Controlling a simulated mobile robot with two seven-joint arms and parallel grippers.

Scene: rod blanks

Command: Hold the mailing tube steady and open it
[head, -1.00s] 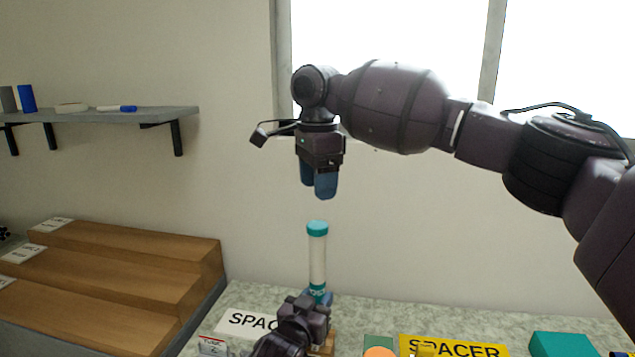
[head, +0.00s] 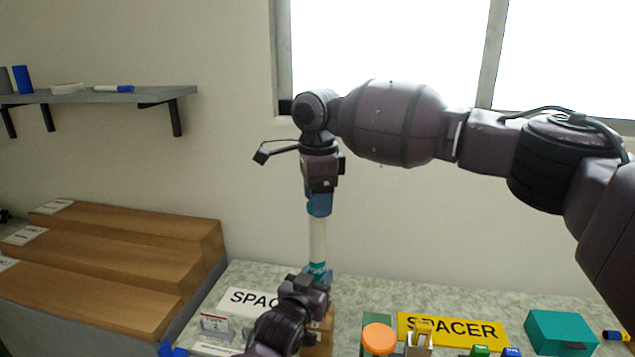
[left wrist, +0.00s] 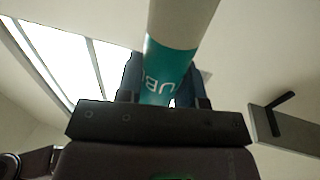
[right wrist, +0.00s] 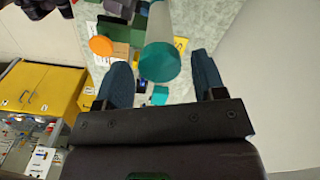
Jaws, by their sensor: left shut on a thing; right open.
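The mailing tube (head: 317,240) stands upright, pale with a teal band near its lower end. My left gripper (head: 320,275) is shut on the tube at that band; the left wrist view shows the fingers on either side of the lettered teal part (left wrist: 166,72). My right gripper (head: 319,205) points down over the tube's top and largely hides the teal cap in the head view. In the right wrist view the teal cap (right wrist: 159,62) lies between the open fingers, with a visible gap to the right finger.
A yellow SPACER sign (head: 455,329), an orange-topped thing (head: 379,338) and a teal box (head: 560,332) are on the table to the right. A white sign (head: 250,301) lies left of the tube. Wooden steps (head: 120,260) and a wall shelf (head: 100,97) are farther left.

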